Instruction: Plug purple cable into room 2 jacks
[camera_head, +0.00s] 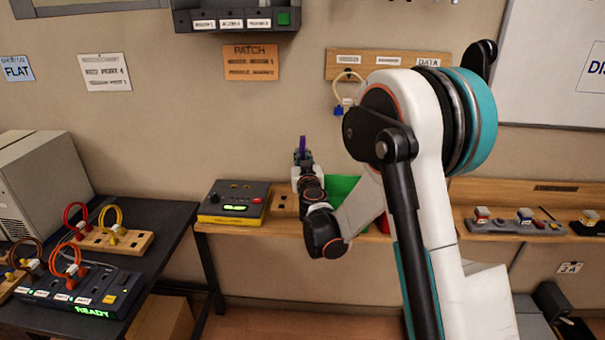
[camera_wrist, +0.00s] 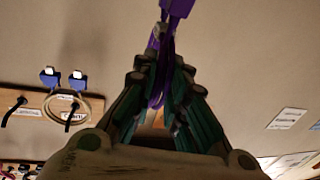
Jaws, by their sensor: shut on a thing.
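My gripper (camera_head: 303,157) is raised in front of the wall, above the wooden bench. It is shut on the purple cable (camera_head: 302,143), whose purple end stands up above the fingers. In the wrist view the purple cable (camera_wrist: 174,8) shows between and beyond the fingertips (camera_wrist: 160,62), with purple strands running down between them. A dark wall box (camera_head: 238,17) at the top has three white labels that seem to read as rooms; the middle one (camera_head: 231,23) looks like room 2. Its jacks are not clear in this view. The box is above and left of my gripper, apart from it.
A grey and yellow tester (camera_head: 236,202) sits on the bench below. A wooden wall board (camera_head: 388,65) holds a looped cream cable (camera_head: 347,85). A dark table (camera_head: 150,225) at left carries red and yellow cable loops. The wall around my gripper is clear.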

